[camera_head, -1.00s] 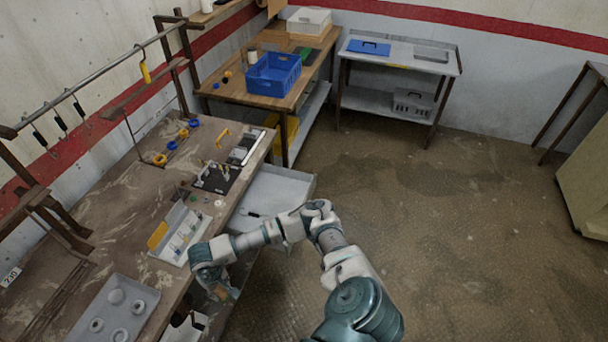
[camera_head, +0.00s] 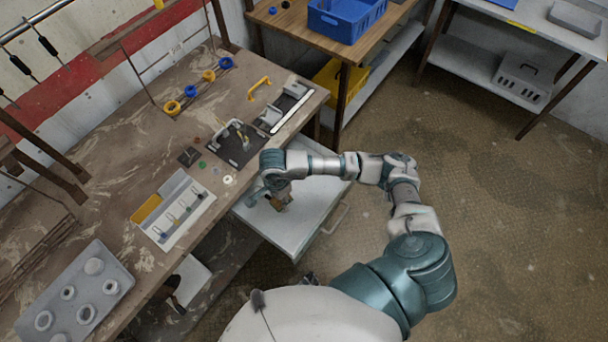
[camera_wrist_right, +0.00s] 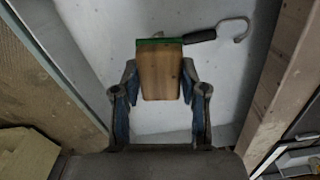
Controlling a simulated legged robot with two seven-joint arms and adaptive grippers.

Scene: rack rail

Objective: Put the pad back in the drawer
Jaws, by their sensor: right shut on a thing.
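The pad (camera_wrist_right: 160,72) is a wooden block with a green edge. In the right wrist view it stands between the two fingers of my right gripper (camera_wrist_right: 161,88), which is shut on it. In the head view my right gripper (camera_head: 280,201) is over the open drawer (camera_head: 297,237), a pale tray pulled out from under the workbench. The light drawer floor lies behind the pad in the wrist view. I cannot tell whether the pad touches it. My left gripper is not in view.
A hook tool with a black handle (camera_wrist_right: 203,36) lies in the drawer close beside the pad. Drawer walls flank the gripper. The workbench (camera_head: 120,170) holds a white tool tray (camera_head: 178,222) and a grey tray (camera_head: 60,290). The floor at right is clear.

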